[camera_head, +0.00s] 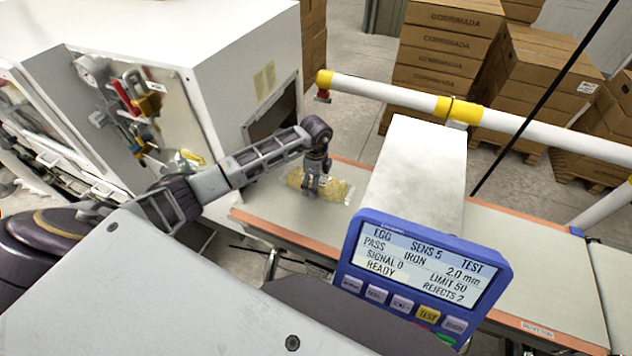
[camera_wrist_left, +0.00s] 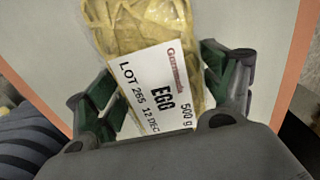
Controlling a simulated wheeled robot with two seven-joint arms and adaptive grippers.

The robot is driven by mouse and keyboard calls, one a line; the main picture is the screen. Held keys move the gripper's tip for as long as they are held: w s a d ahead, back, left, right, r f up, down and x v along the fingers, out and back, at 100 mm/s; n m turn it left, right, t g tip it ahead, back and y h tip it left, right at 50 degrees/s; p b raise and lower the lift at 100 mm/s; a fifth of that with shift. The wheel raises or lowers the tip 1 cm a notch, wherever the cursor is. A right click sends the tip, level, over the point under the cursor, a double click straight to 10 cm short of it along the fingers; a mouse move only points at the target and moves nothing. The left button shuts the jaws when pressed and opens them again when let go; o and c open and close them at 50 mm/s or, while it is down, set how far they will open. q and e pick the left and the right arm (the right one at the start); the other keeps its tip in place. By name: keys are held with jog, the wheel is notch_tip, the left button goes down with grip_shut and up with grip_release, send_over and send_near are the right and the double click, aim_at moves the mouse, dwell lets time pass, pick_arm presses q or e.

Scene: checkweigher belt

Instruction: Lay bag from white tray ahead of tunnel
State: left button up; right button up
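A clear bag of yellow egg pasta (camera_head: 334,189) lies on or just above the belt (camera_head: 270,210), between the machine opening at left and the white tunnel (camera_head: 415,165). My left gripper (camera_head: 311,188) points down at it. In the left wrist view the bag (camera_wrist_left: 140,30) shows a white "EGG 500 g" label, and the fingers of my left gripper (camera_wrist_left: 165,85) stand at its two sides, close against its edges. Whether they squeeze it I cannot tell. The bag's near end is hidden by the gripper. My right gripper is out of view. I cannot make out a white tray.
A blue display (camera_head: 425,265) reading "READY" stands in front of the tunnel. A white and yellow rail (camera_head: 390,95) runs behind the belt. A white machine (camera_head: 230,80) stands at left. Cardboard boxes (camera_head: 440,50) are stacked behind. The belt right of the tunnel is clear.

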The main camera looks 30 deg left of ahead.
pick_arm(q)
jog(key=shift+o, duration=1.1)
jog(key=shift+r, duration=0.15)
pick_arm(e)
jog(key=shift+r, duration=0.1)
pick_arm(q)
notch_tip(320, 180, up, 12)
jog(key=shift+r+b, duration=0.1)
jog(key=shift+b, duration=0.7)
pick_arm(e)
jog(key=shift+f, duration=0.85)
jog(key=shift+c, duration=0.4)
